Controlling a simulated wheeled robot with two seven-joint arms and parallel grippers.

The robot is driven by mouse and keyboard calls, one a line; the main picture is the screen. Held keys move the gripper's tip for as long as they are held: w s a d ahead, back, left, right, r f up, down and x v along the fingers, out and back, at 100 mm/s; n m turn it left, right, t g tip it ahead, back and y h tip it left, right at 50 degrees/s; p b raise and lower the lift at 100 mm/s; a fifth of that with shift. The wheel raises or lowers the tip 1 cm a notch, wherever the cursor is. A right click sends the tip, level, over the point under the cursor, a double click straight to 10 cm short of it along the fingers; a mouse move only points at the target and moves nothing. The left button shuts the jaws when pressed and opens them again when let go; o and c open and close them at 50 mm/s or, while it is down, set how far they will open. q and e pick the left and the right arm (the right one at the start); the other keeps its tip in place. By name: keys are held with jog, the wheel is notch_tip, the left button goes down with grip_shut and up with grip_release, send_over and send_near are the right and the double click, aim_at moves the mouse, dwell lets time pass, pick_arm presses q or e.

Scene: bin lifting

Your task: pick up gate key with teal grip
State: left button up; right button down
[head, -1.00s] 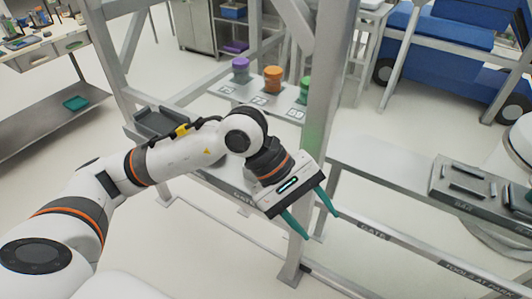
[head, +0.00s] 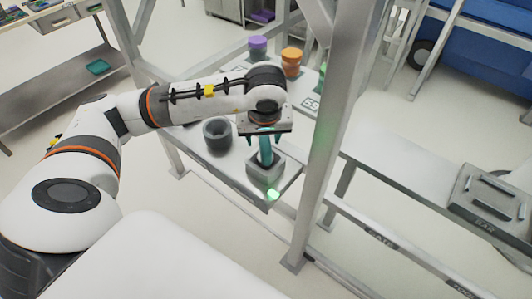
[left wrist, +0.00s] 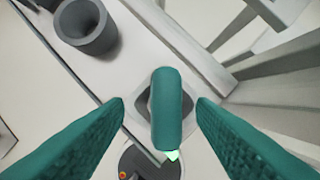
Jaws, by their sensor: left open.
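The gate key with the teal grip (left wrist: 168,108) stands in a grey square holder (left wrist: 150,98) on a shelf. In the left wrist view its rounded grip lies between my two teal fingers, with a gap on each side. In the head view the holder (head: 266,170) is near the shelf's front corner, and my left gripper (head: 266,148) points down just above it. There the key's grip and the teal fingers overlap and are hard to tell apart. My left gripper is open and holds nothing. My right gripper is not in view.
A dark round cup (head: 217,136) stands left of the holder, also in the left wrist view (left wrist: 86,24). A thick grey post (head: 330,130) rises close on the right. A green light (head: 272,194) glows at the shelf edge. Purple-topped (head: 257,46) and orange (head: 291,61) containers stand behind.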

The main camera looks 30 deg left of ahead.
aim_at(265, 142)
pick_arm(q)
jog(key=shift+p+x, duration=0.65)
jog(key=shift+x, duration=0.15)
jog(key=x, duration=0.2)
jog(key=shift+w+d+f+p, duration=0.1)
jog(key=shift+d+f+p, duration=0.15)
jog(key=shift+f+p, duration=0.1)
jog(key=shift+w+f, duration=0.1)
jog(key=shift+f, duration=0.2)
jog(key=shift+a+f, duration=0.1)
jog(key=shift+f, duration=0.05)
grip_shut()
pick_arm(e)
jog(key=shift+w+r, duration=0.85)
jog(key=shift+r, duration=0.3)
